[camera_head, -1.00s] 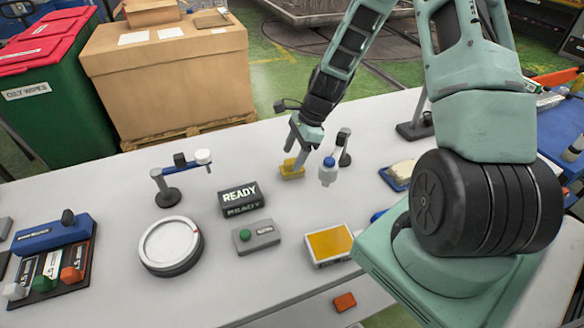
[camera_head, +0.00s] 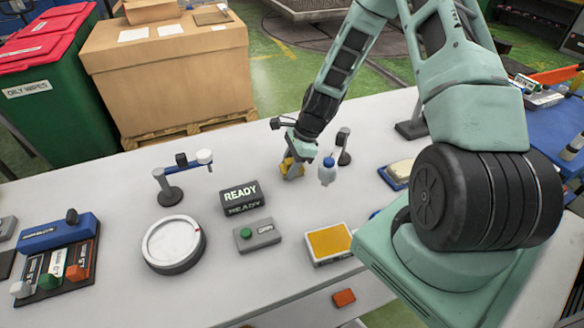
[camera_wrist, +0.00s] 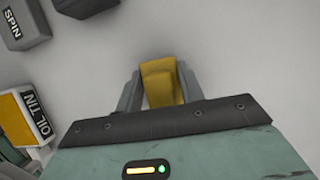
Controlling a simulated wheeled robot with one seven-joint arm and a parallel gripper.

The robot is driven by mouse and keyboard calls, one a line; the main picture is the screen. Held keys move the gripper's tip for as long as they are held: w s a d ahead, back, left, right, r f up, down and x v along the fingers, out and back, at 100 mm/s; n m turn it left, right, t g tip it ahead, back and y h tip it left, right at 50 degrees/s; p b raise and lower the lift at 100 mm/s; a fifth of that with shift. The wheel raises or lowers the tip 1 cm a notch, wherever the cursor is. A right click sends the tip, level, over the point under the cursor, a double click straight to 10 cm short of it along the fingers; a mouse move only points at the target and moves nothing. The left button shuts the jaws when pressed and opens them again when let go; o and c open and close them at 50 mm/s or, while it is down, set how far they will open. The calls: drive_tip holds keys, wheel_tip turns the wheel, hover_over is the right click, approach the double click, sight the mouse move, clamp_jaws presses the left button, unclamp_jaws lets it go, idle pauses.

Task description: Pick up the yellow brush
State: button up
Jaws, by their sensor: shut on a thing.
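The yellow brush (camera_head: 289,168) is on the white table, toward its far side, left of a small blue-capped bottle. My gripper (camera_head: 294,171) is down at the brush, with its fingers on either side of it. In the wrist view the brush (camera_wrist: 161,83) shows as a yellow block between the two grey fingers (camera_wrist: 160,90). The gripper is shut on it. The lower part of the brush is hidden by my gripper, and I cannot tell whether it still touches the table.
The blue-capped bottle (camera_head: 327,172) stands close right of my gripper, by a small dark stand (camera_head: 344,146). A READY sign (camera_head: 241,198), a grey button box (camera_head: 256,236), a round dial (camera_head: 173,244) and a yellow-topped tin (camera_head: 328,243) stand nearer. Free table lies left of the brush.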

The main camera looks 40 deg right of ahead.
sight(290, 161)
drive_tip(key=shift+r+b, duration=0.85)
drive_tip(key=shift+r, duration=4.15)
